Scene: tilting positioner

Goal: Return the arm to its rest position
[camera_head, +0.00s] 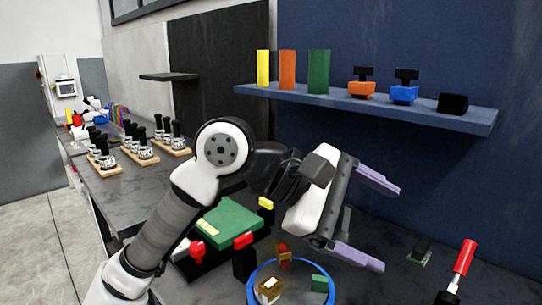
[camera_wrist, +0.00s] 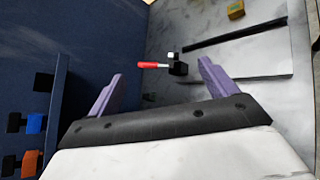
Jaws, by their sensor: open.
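My gripper (camera_head: 378,218) is open, with its two purple fingers spread apart and nothing between them. In the head view it hangs in the air above the bench, in front of the blue wall and to the right of the green block. The wrist view shows both purple fingers of my gripper (camera_wrist: 158,88) apart, with bench and wall beyond. My white and grey arm (camera_head: 160,225) is bent, reaching up from the lower left and then across to the right. No rest mark for the arm shows.
A blue shelf (camera_head: 430,113) holds coloured blocks and stamp-like pieces behind my gripper. Below are a blue ring-shaped tray (camera_head: 251,292) with small parts, a green block (camera_head: 228,222) with red clamps, and a red-handled clamp (camera_head: 464,258) at right. Black-handled tools (camera_head: 137,140) stand left.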

